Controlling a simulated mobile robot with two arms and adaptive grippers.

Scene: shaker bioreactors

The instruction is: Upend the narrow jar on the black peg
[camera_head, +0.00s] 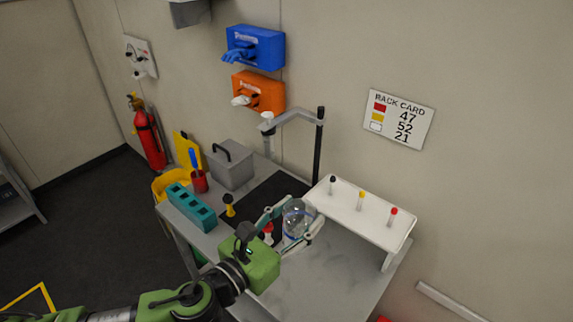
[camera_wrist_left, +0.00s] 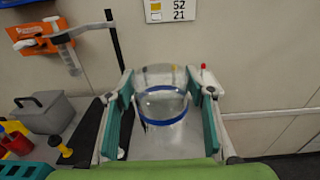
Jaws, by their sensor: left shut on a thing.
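My left gripper (camera_head: 290,222) is shut around a clear glass jar (camera_head: 298,216) with a blue band, held beside the front left of the white rack. The jar also shows between the fingers in the left wrist view (camera_wrist_left: 161,95); which end is its mouth I cannot tell. The white rack (camera_head: 372,222) carries a black-topped peg (camera_head: 332,184) at its left end, a yellow-topped peg (camera_head: 361,200) in the middle and a red-topped peg (camera_head: 393,216) at the right. The black peg is bare and apart from the jar. My right gripper is out of view.
A teal rack (camera_head: 192,206), yellow-and-black piece (camera_head: 229,206), grey box (camera_head: 231,166) and red cup (camera_head: 199,182) stand left. The table's front right is clear. A card (camera_head: 400,118) hangs on the wall.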

